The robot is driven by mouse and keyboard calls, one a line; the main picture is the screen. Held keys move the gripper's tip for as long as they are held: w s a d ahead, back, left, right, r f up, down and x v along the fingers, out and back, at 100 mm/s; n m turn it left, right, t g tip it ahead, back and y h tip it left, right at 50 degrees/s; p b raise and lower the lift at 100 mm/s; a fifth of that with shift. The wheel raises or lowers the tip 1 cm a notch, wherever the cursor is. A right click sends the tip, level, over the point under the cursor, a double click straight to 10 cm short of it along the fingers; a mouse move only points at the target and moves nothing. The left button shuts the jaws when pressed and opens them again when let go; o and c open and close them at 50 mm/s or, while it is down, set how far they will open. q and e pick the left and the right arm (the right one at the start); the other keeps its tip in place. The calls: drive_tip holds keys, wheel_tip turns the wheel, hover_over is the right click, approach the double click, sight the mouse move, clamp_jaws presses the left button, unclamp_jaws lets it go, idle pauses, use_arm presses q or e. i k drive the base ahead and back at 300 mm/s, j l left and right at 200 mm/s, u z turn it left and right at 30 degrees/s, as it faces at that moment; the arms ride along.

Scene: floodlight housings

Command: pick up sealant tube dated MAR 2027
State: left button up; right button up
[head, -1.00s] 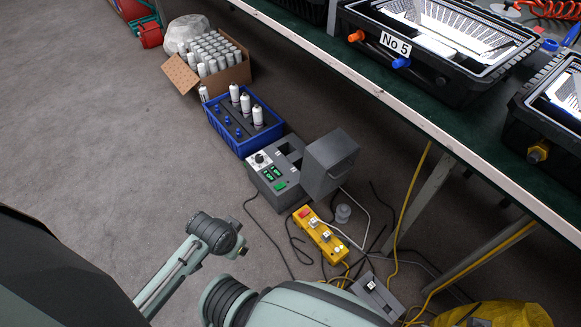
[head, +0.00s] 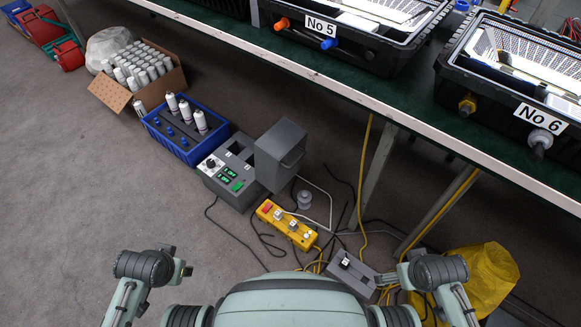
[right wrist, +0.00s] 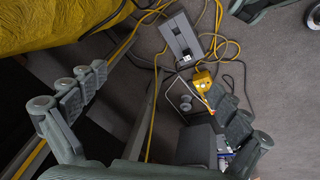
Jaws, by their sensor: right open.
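White tubes with dark ends (head: 187,110) stand in a blue crate (head: 188,163) on the floor, left of centre in the head view. Many similar white tubes (head: 138,64) stand packed in an open cardboard box (head: 163,85) behind it, and one white tube (head: 139,107) is beside the box. No dates are readable on any tube. My right gripper (right wrist: 157,80) is open and empty in the right wrist view, with floor, cables and a yellow bag beyond it. In the head view only arm links show at the bottom, far from the tubes; my left gripper's fingers do not show.
A grey device (head: 228,178) and a yellow control box (head: 286,225) with loose cables lie on the floor nearer me. A green bench (head: 400,108) carries floodlight housings marked No 5 and No 6. A yellow bag (head: 487,277) is at lower right.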

sight(107, 67)
drive_tip(key=u, duration=0.45)
drive_tip(key=i+j+u, duration=0.1)
drive_tip(key=u, duration=0.75)
drive_tip(key=i+u, duration=0.1)
drive_tip(key=u, duration=0.35)
drive_tip(key=i+j+u, duration=0.1)
drive_tip(key=i, duration=5.05)
drive_tip(key=i+z, duration=0.25)
drive_tip(key=z, duration=0.15)
drive_tip(key=i+j+z, duration=0.1)
drive_tip(key=z, duration=0.3)
drive_tip(key=i+j+z, duration=0.2)
drive_tip(key=z, duration=0.25)
drive_tip(key=i+j, duration=0.05)
drive_tip(key=i, duration=0.05)
